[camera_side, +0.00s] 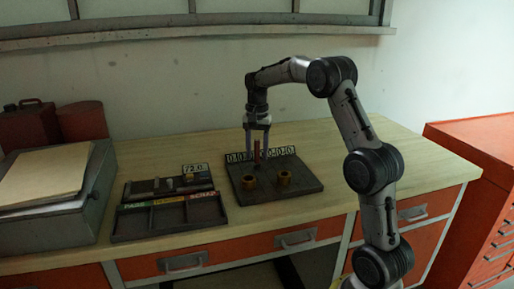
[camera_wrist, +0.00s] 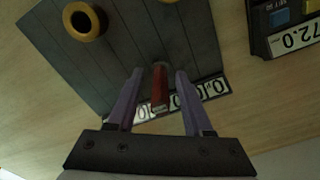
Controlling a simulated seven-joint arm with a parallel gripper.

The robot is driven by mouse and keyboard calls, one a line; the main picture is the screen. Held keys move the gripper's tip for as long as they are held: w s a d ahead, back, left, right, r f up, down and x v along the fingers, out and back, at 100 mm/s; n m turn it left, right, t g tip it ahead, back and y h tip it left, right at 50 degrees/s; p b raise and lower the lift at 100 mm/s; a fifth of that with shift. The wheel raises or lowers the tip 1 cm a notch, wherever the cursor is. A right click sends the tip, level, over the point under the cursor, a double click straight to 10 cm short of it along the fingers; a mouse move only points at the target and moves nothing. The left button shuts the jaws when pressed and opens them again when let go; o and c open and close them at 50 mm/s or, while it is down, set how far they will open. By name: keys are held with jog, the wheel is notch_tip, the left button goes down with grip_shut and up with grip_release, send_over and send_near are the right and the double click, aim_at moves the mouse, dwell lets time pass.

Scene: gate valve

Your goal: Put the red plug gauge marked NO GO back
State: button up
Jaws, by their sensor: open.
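The red plug gauge (camera_side: 257,152) stands upright at the back of a dark board (camera_side: 310,186), in front of number plates. In the wrist view the red gauge (camera_wrist: 160,90) lies between my fingers, with gaps visible on both sides. My gripper (camera_side: 257,155) points down over it and is open. In the wrist view my gripper (camera_wrist: 159,75) has its fingers spread around the gauge. No NO GO marking is readable. Whether the gauge's lower end sits in a hole cannot be told.
A grey box (camera_side: 92,197) stands far left. The bench right of the board is clear.

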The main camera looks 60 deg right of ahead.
notch_tip(320, 180, up, 12)
jog(key=shift+r, duration=0.1)
jog(key=s+a+r+n+t, duration=0.1)
jog(key=s+a+r+n, duration=0.1)
jog(key=s+a+n, duration=0.45)
jog(key=s+a+r+n+t, duration=0.1)
jog(key=s+a, duration=0.2)
jog(key=a, duration=0.6)
jog(key=s+a+f+n+t, duration=0.1)
jog(key=s+a+f+n, duration=0.2)
jog(key=s, duration=0.4)
jog(key=s+a+f+n+t, duration=0.2)
jog(key=s+a+f+n, duration=0.2)
jog(key=s+a+f, duration=0.2)
jog(key=shift+s+a+f+t, duration=0.3)
jog(key=shift+s+f, duration=0.2)
jog(key=shift+s, duration=0.6)
jog(key=shift+n, duration=0.25)
